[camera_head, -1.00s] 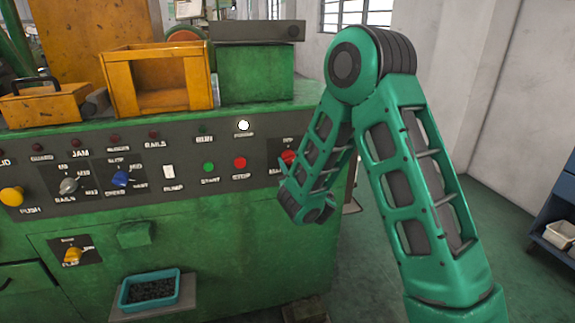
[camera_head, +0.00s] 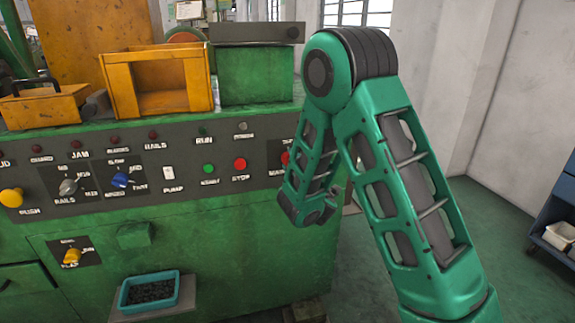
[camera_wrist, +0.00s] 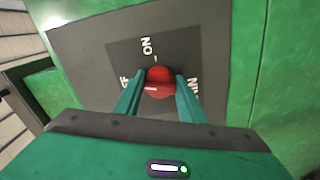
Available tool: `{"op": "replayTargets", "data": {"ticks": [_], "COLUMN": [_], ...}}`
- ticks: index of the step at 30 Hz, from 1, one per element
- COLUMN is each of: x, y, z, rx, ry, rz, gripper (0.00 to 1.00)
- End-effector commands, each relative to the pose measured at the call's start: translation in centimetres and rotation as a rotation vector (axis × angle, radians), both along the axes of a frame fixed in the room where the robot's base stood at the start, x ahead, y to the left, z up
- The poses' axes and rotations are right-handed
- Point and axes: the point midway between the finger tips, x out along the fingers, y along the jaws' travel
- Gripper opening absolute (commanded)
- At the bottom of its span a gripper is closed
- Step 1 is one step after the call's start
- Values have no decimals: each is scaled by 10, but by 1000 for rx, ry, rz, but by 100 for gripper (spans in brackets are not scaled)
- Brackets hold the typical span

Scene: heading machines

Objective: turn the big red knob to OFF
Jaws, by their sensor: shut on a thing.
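The big red knob (camera_wrist: 158,76) sits on a dark square plate (camera_wrist: 125,55) in the wrist view. My gripper (camera_wrist: 160,88) is shut on the knob, one finger on each side. The knob's white mark points left, toward a label of which "FF" shows. "ON" is read at the top of the plate, and a partly hidden label is at the right.
The green machine's panel also carries a red stop button (camera_head: 240,164), a green button (camera_head: 208,169), a white pump switch (camera_head: 168,172), a blue knob (camera_head: 120,180) and a grey knob (camera_head: 68,187). The white-lensed lamp (camera_head: 242,126) is dark.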

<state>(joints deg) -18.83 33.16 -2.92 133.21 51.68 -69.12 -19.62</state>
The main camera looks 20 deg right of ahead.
Motion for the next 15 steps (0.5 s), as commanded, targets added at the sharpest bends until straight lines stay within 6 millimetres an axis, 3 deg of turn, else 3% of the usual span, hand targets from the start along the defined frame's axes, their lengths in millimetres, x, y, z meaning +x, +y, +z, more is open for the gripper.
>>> {"op": "replayTargets", "data": {"ticks": [15], "x": [0], "y": [-5], "z": [2], "rx": [-310], "ry": [0], "rz": [-7], "gripper": [14]}}
